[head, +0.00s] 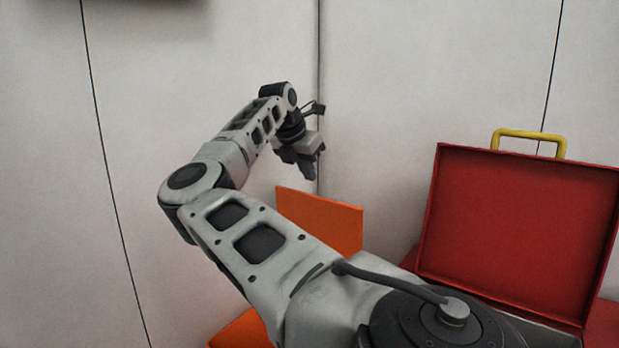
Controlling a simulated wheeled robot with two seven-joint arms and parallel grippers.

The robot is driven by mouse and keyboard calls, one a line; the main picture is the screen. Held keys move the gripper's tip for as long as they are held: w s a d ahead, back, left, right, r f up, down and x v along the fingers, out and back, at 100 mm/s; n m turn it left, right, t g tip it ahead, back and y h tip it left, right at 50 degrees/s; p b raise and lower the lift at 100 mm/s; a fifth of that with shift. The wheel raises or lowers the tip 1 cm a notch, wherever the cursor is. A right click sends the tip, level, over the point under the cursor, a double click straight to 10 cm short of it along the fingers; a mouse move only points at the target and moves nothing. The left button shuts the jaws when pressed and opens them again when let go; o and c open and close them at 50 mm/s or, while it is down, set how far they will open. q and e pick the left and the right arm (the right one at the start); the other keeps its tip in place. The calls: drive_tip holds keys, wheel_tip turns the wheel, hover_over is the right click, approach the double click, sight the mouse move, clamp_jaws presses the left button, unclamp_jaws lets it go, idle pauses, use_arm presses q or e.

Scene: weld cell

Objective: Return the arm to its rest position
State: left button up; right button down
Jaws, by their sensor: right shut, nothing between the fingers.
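My right arm reaches up from the bottom right, bends at an elbow on the left, and extends back toward the corner of the walls. My right gripper (309,172) hangs at its end, pointing down, shut and empty. It appears in front of the pale wall, above an orange panel (330,222) in the picture, and touches nothing that I can see. My left gripper is not in view.
An open red case (520,225) with a yellow handle (528,135) stands at the right, its lid upright. Another orange surface (240,332) shows at the bottom, partly hidden by my arm. Pale walls (400,90) enclose the back and left.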

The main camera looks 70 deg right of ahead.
drive_tip(key=r, duration=0.2)
drive_tip(key=a+r+p, duration=0.1)
drive_tip(key=r, duration=0.1)
drive_tip(key=shift+w+r+p, duration=0.1)
drive_tip(key=shift+r+p, duration=0.05)
drive_tip(key=shift+p, duration=0.15)
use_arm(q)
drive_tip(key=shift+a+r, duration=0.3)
